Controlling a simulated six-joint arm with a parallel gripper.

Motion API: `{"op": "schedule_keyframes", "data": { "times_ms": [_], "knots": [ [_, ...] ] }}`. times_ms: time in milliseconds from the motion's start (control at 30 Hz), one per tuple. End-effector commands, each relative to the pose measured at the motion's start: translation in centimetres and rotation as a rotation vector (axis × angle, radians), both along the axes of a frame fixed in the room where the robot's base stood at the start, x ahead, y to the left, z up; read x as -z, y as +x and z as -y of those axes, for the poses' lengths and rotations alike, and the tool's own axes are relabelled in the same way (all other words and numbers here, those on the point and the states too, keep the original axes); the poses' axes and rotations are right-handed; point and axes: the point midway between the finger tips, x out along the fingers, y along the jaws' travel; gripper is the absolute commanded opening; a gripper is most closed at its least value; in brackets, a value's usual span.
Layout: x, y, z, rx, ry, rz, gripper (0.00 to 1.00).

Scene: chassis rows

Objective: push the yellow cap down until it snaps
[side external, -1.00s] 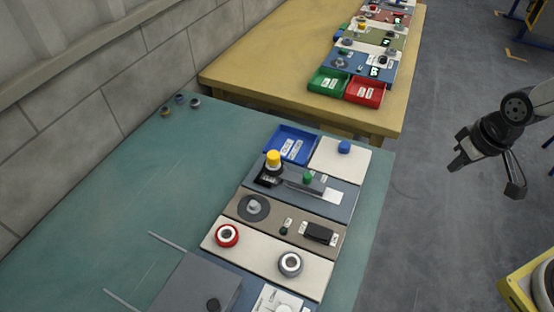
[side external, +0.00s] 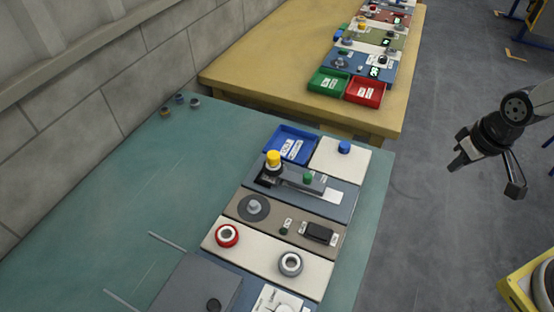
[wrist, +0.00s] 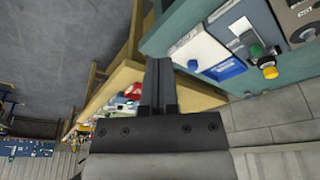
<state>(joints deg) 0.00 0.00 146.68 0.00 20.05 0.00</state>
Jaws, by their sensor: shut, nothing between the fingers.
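The yellow cap (side external: 273,158) sits on top of a dark cylindrical post on the blue-grey panel (side external: 340,206) of the chassis row. It also shows in the wrist view (wrist: 270,72) at the right. My gripper (side external: 486,178) is in the air to the right of the table, well apart from the cap. In the wrist view my gripper (wrist: 159,88) is shut, with nothing between its fingers. Whether the cap is fully seated cannot be told.
A green knob (side external: 307,178) stands beside the cap, and a blue bin (side external: 312,134) lies behind it. A blue button (side external: 344,147) is on the white panel. A red ring (side external: 227,235) and grey ring (side external: 290,264) are nearer. The teal table (side external: 150,185) is mostly clear at left.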

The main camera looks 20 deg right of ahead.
Motion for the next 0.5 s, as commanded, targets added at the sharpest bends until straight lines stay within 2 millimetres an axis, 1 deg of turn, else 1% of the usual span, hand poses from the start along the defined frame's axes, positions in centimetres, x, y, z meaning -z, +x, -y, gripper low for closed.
{"op": "schedule_keyframes", "data": {
  "times_ms": [167,267,367,500],
  "knots": [
    [-0.1,0.4,-0.1,-0.006,0.000,-0.001,0.00],
    [-0.2,1.2,-0.4,-0.022,-0.002,-0.005,0.00],
    [-0.4,2.6,-1.0,-0.047,-0.004,-0.013,0.00],
    [-0.8,5.4,-2.2,-0.101,-0.008,-0.028,0.00]
  ]
}}
